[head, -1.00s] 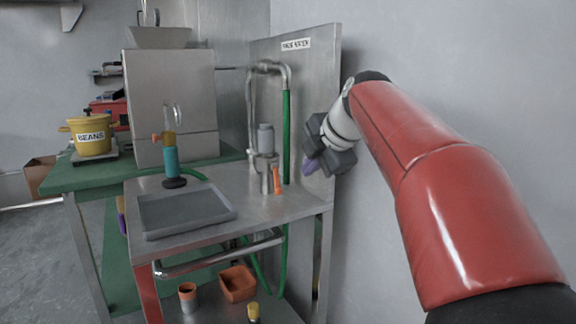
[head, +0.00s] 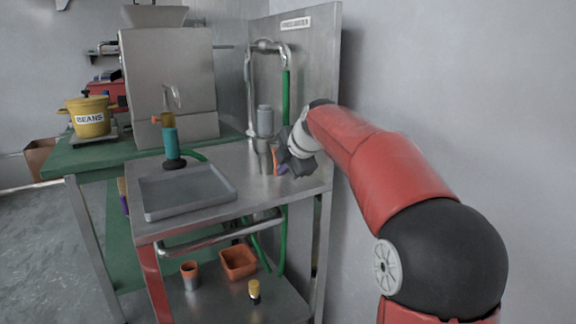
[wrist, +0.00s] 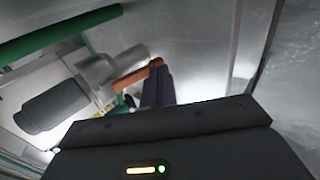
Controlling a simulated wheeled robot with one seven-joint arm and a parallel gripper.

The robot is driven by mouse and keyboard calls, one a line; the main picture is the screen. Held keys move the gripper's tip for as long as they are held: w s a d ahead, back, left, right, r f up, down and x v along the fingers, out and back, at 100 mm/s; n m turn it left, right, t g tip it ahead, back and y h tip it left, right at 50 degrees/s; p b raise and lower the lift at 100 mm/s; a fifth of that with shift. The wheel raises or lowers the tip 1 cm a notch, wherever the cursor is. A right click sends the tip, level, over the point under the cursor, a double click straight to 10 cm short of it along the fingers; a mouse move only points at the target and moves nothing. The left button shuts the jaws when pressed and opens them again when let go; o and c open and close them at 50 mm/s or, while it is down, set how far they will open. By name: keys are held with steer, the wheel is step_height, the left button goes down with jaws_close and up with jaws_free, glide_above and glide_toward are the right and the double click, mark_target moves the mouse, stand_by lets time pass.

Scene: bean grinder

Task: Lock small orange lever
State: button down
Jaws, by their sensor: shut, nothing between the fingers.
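The small orange lever (wrist: 136,76) sticks out from a grey metal valve fitting (wrist: 100,75) in the wrist view. In the head view the lever (head: 275,161) is a narrow orange strip, partly hidden by my gripper (head: 283,166). My gripper's purple fingers (wrist: 157,88) are together and empty, close beside the lever's outer end. Whether they touch it I cannot tell. The fitting (head: 264,152) stands on the steel table under a grey cylinder.
A green hose (head: 285,98) and a bent pipe rise behind the fitting along the upright steel panel (head: 312,80). A grey tray (head: 160,208) lies on the table at left, with a teal-handled tool (head: 170,145) behind it. Containers stand on the shelf below.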

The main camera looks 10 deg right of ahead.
steer(key=shift+f, duration=0.1)
steer(key=shift+w+f+b, duration=0.25)
steer(key=shift+f+b, duration=0.15)
steer(key=shift+b, duration=0.85)
steer(key=shift+w+a+f+t+b, duration=0.1)
steer(key=shift+w+a+t+b, duration=0.1)
steer(key=shift+t+b, duration=0.65)
steer(key=shift+r+g+b, duration=0.25)
steer(key=shift+b, duration=0.15)
steer(key=shift+w, duration=0.1)
